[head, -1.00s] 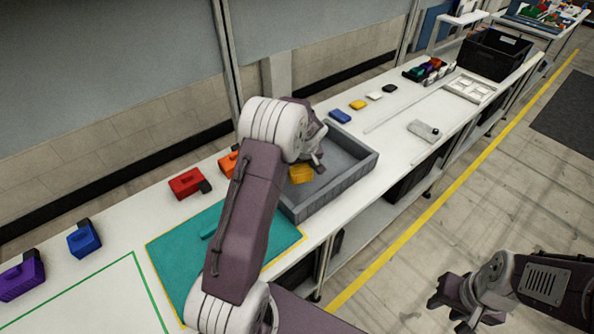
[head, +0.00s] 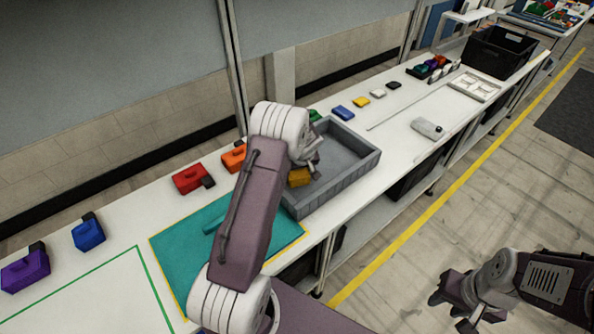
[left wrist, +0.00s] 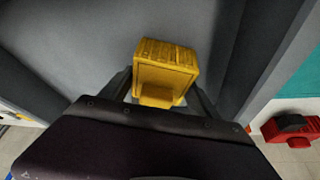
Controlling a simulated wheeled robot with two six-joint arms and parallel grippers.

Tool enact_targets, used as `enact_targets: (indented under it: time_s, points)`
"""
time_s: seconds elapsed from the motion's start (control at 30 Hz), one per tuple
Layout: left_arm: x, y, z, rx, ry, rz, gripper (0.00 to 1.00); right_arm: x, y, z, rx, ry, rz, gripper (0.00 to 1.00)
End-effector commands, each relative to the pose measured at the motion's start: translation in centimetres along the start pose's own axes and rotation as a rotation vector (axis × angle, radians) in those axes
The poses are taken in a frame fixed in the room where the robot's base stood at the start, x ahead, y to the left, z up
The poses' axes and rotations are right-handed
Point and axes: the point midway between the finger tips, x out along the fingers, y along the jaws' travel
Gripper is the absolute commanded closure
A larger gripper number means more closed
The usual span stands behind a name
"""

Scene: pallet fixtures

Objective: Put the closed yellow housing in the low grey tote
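The yellow housing (head: 299,177) is inside the grey tote's outline, near its left end in the head view. In the left wrist view the housing (left wrist: 166,68) sits between the two fingers of my left gripper (left wrist: 163,90), which look shut on its sides. My left gripper (head: 309,168) is partly hidden by its own wrist in the head view. The low grey tote (head: 340,180) stands on the bench with its walls around the housing. I cannot tell if the housing touches the tote floor. My right gripper (head: 457,300) hangs over the floor, empty, with fingers apart.
A teal mat (head: 185,250) lies left of the tote. Red (head: 189,178), orange (head: 234,157), blue (head: 88,232) and purple (head: 26,270) housings stand along the bench. Small coloured parts (head: 361,102) lie behind the tote. A black crate (head: 498,52) is at the far end.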

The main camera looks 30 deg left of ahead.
Motion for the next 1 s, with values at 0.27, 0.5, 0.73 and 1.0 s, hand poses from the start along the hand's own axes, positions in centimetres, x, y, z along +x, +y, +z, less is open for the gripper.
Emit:
enact_targets:
  time_s: [0.27,0.5,0.73,1.0]
  points:
    - [-0.1,0.0,0.0,0.0,0.0,0.0,0.13,-0.1,0.0,0.0,0.0,0.0,0.0,0.64]
    - [-1.5,0.1,-0.2,0.0,0.002,0.001,0.13,-0.3,0.0,-0.1,0.0,0.0,0.0,0.64]
    - [-6.9,0.1,-0.2,0.0,0.005,0.003,0.13,0.3,0.0,0.0,0.0,0.0,0.0,0.64]
    - [-11.8,0.0,-0.2,0.0,0.002,0.001,0.13,0.6,0.0,0.1,0.0,0.0,0.0,0.64]
